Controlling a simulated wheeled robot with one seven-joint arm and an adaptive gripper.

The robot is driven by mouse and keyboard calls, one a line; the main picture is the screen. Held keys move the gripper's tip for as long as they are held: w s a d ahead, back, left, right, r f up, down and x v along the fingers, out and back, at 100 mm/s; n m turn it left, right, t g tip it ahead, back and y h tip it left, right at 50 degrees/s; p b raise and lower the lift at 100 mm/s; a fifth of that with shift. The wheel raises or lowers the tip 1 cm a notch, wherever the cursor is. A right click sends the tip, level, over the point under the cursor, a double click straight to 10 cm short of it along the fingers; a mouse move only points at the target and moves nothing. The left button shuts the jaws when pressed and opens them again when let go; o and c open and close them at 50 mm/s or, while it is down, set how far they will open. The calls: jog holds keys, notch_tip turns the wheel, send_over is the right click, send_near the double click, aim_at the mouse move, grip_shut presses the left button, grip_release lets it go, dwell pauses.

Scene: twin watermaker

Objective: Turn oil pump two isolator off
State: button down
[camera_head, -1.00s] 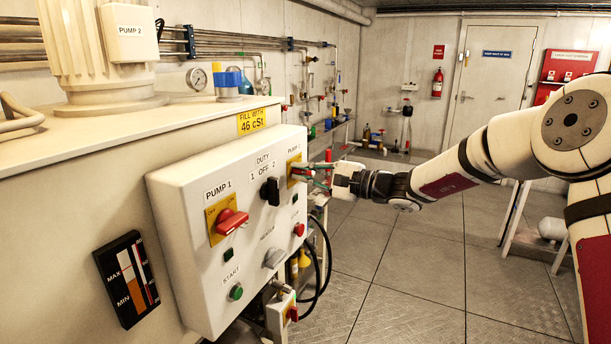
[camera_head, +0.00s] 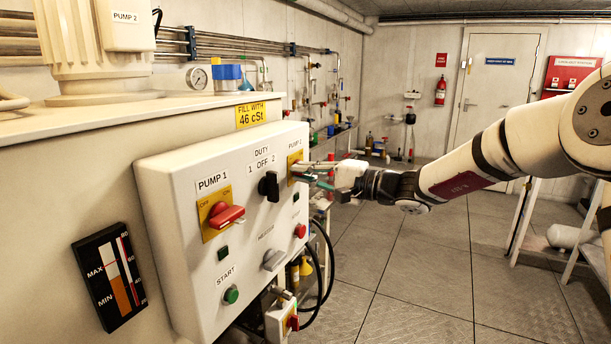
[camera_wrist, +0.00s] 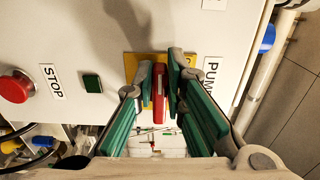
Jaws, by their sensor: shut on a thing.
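The pump 2 isolator is a yellow plate (camera_head: 292,161) at the upper right of the white control panel (camera_head: 180,270), partly hidden by my gripper (camera_head: 304,172) in the head view. In the wrist view, its red handle (camera_wrist: 158,80) stands out from the yellow plate (camera_wrist: 131,64). My gripper (camera_wrist: 160,82) has its green-padded fingers on both sides of the handle and is shut on it. The handle lies along the panel's width. The plate's position marks are hidden or too small to read.
The pump 1 isolator (camera_head: 226,216), black duty selector (camera_head: 269,186), heater knob (camera_head: 273,259), green start button (camera_head: 231,295) and red stop button (camera_head: 300,231) share the panel. Black cables (camera_head: 327,275) hang below its right side.

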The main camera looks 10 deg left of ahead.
jog(key=shift+f, duration=0.15)
jog(key=c, duration=1.6)
grip_release()
jog(key=shift+c, duration=0.2)
jog(key=shift+d, duration=0.1)
jog(key=v, duration=1.2)
jog(key=shift+s, duration=0.1)
